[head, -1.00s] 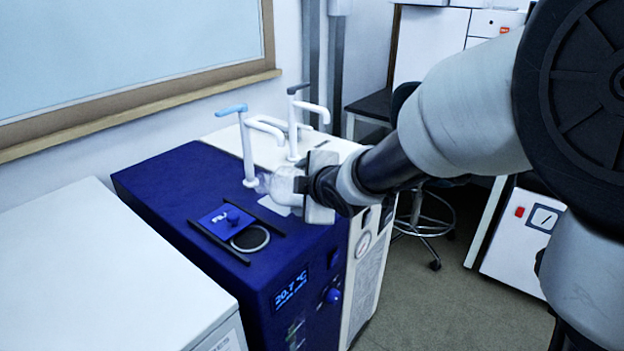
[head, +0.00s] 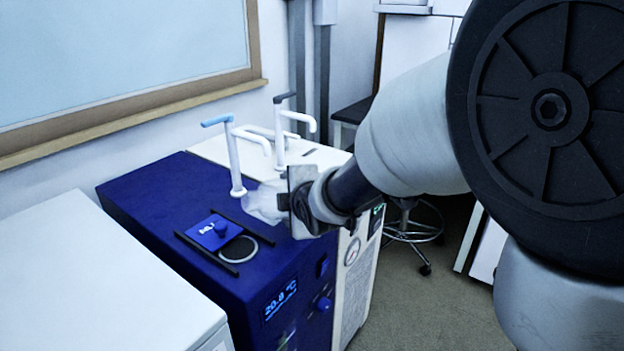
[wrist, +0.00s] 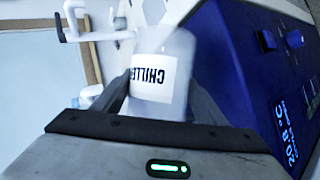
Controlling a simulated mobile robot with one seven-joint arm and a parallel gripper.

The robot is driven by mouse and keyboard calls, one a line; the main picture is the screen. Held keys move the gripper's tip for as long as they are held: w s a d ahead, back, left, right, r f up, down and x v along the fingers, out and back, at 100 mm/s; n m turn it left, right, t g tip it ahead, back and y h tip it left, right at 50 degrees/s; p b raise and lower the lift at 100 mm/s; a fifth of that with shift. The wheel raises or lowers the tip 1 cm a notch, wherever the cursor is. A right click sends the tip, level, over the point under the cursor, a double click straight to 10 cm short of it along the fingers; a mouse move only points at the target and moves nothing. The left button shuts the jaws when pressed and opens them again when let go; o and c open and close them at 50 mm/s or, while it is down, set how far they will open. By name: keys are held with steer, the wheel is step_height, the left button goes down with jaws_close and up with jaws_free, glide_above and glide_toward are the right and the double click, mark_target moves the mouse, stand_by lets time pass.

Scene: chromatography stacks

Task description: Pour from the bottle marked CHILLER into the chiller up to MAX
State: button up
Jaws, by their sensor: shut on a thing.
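The bottle marked CHILLER (wrist: 160,70) is white and translucent, and its label shows in the wrist view between my two fingers. In the head view the same bottle (head: 264,203) is pale and lies tilted over the chiller's top, partly hidden by my gripper (head: 293,202). My gripper is shut on it. The chiller (head: 150,200) is a dark blue box with a lit temperature display. Its round fill opening (head: 238,250) is uncovered, with the blue cap plate (head: 213,231) slid behind it on black rails. The bottle is behind and right of the opening. I cannot make out the MAX mark.
Two white spouts with a blue handle (head: 217,120) and a dark handle (head: 285,97) stand close behind the bottle. A white unit (head: 325,155) adjoins the chiller at right. A white cabinet (head: 80,270) stands at left.

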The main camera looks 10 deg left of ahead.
steer(key=shift+r, duration=0.15)
steer(key=shift+a, duration=0.15)
steer(key=shift+r+t+p, duration=0.1)
steer(key=shift+t+p, duration=0.2)
steer(key=shift+p, duration=0.05)
steer(key=shift+w+d+n+h+p, duration=0.1)
steer(key=shift+d+n+h+p, duration=0.15)
steer(key=shift+n+p, duration=0.3)
steer(key=shift+a+t+p, duration=0.15)
steer(key=shift+t+p, duration=0.15)
steer(key=shift+p, duration=0.2)
steer(key=shift+s+a+f+n+t+h+p, duration=0.2)
steer(key=shift+s+n+t+h+p, duration=0.25)
steer(key=shift+p, duration=1.1)
stand_by(1.3)
steer(key=shift+w, duration=0.2)
stand_by(0.3)
